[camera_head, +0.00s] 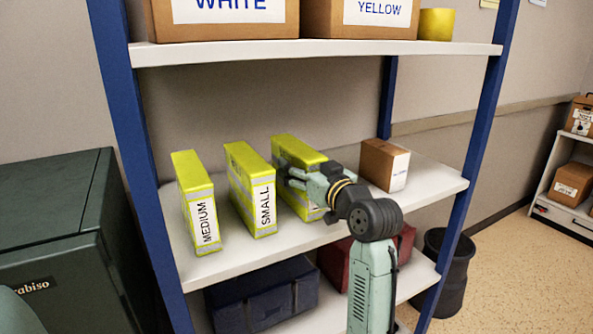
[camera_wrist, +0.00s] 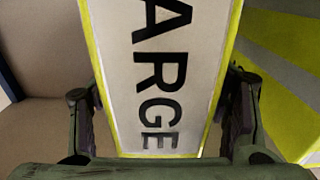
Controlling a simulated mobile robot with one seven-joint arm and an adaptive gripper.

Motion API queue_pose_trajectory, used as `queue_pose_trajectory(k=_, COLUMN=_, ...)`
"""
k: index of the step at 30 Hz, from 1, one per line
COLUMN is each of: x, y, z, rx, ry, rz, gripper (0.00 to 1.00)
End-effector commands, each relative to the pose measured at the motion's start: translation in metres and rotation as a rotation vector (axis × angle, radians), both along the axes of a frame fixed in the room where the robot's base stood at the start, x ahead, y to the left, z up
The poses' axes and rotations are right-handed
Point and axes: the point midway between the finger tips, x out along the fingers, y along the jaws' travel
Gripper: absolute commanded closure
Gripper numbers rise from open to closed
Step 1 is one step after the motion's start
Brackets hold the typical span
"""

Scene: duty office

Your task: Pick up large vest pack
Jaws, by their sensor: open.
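The large vest pack (camera_head: 300,150) is a yellow pack with grey bands, upright on the middle shelf, right of the small pack. In the wrist view the large vest pack (camera_wrist: 165,75) fills the middle, its white label reading "ARGE". My gripper (camera_head: 297,180) is at the pack's front face, partly hiding it. In the wrist view my gripper (camera_wrist: 168,115) is open, with one finger on each side of the pack. I cannot tell whether the fingers touch it.
The small vest pack (camera_head: 250,190) stands close on the left, and the medium vest pack (camera_head: 196,203) further left. A brown box (camera_head: 385,164) stands to the right on the same shelf (camera_head: 430,187). The upper shelf (camera_head: 320,50) holds boxes overhead. Blue posts (camera_head: 490,100) frame the rack.

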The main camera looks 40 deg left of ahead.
Motion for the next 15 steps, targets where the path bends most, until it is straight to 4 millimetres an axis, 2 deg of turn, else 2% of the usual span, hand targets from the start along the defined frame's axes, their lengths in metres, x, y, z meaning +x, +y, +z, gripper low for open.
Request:
queue_pose_trajectory(k=7, x=0.0007, y=0.0017, z=-0.0004, rx=0.001, ry=-0.001, rz=0.000, gripper=0.31)
queue_pose_trajectory(k=15, x=0.0006, y=0.0014, z=-0.0003, rx=0.001, ry=-0.001, rz=0.000, gripper=0.49)
